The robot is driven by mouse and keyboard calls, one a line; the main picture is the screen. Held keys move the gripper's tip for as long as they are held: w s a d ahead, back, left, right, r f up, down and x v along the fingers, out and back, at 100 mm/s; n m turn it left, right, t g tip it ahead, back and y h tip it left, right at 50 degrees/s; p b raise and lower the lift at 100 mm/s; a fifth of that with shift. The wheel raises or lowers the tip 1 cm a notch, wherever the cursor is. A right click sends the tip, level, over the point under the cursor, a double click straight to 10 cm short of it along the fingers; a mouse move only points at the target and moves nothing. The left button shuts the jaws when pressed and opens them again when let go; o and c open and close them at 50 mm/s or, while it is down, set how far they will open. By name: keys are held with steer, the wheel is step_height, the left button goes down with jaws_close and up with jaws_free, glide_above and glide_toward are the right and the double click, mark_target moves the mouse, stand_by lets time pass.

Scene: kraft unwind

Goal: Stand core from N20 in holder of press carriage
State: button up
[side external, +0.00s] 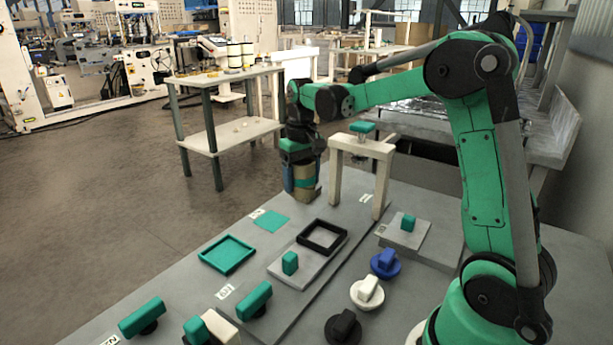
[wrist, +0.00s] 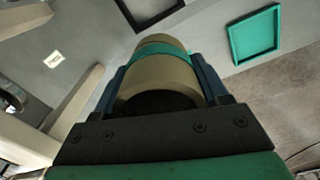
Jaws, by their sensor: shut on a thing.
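My gripper (side external: 303,181) is shut on a tan cardboard core (side external: 304,194) with a green band. It holds the core upright near the far edge of the table, left of the white arch. In the wrist view the core (wrist: 160,80) sits between the two blue fingers, its dark hollow end facing the camera. A black square frame (side external: 343,243), likely the holder, lies on a pale sliding plate (side external: 296,279) with a green knob (side external: 290,263). The frame is nearer the side camera than the core, and part of it shows in the wrist view (wrist: 150,20). I cannot read which label is N20.
A white arch (side external: 362,146) with a green block on top stands right of my gripper. A green square frame (side external: 227,255) and a flat green patch (side external: 271,221) lie on the table. Green handles and blue, white and black knobs (side external: 385,264) stand nearer the camera.

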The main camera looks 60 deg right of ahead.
steer(key=shift+s+a+f, duration=0.15)
steer(key=shift+s+f, duration=0.8)
steer(key=shift+f, duration=0.05)
steer(key=shift+s+a+f, duration=0.2)
steer(key=shift+s+f, duration=0.75)
steer(key=shift+s, duration=0.05)
steer(key=shift+s+a+f, duration=0.15)
steer(key=shift+s+f, duration=0.8)
steer(key=shift+f, duration=0.05)
steer(key=shift+f, duration=1.15)
steer(key=o, duration=1.3)
steer(key=shift+r, duration=4)
